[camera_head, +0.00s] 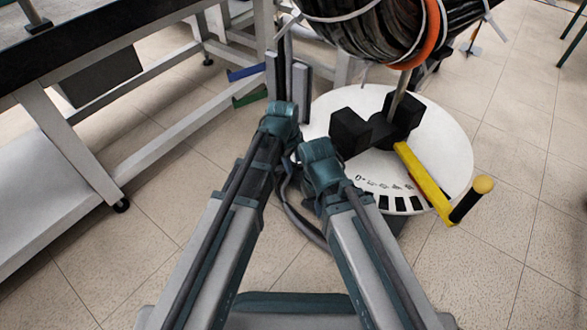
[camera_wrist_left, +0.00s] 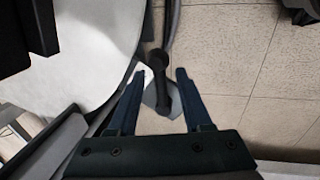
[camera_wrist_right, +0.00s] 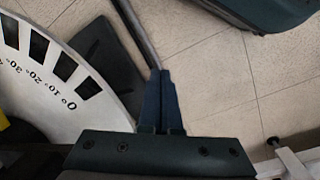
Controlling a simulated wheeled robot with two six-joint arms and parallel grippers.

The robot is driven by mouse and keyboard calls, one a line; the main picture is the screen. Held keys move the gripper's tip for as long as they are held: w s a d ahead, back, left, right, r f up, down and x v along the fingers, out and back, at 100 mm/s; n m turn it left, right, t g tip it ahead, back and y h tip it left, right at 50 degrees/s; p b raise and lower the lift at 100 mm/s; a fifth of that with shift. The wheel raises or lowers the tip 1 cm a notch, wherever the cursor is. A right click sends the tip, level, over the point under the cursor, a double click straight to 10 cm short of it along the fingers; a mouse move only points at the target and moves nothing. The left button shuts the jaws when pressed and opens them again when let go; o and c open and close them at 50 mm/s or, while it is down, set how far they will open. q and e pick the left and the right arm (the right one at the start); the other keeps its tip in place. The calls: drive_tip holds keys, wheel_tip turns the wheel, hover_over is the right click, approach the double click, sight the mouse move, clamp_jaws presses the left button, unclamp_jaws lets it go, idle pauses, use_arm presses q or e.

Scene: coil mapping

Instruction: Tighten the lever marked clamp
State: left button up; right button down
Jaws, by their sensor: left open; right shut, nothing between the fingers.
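A blue lever (camera_head: 245,72) and a green lever (camera_head: 250,97) stick out left from a grey upright behind my arms in the head view. A yellow arm (camera_head: 425,178) with a black handle and yellow knob lies over the white disc's right edge. I cannot read the word clamp on any of them. In the left wrist view my left gripper (camera_wrist_left: 160,71) is open, with no lever between its fingers; a dark round-topped post (camera_wrist_left: 158,65) shows beyond. In the right wrist view my right gripper (camera_wrist_right: 160,72) is shut and empty, beside the disc's degree scale. My arm links hide much of the middle.
The white disc (camera_head: 445,135) carries black blocks (camera_head: 350,132) and a printed scale. A dark cable coil (camera_head: 375,25) with an orange band hangs above it. A grey table frame (camera_head: 70,155) stands left.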

use_arm(q)
drive_tip(key=shift+f, duration=0.2)
drive_tip(key=shift+c, duration=0.2)
clamp_jaws()
idle(1.2)
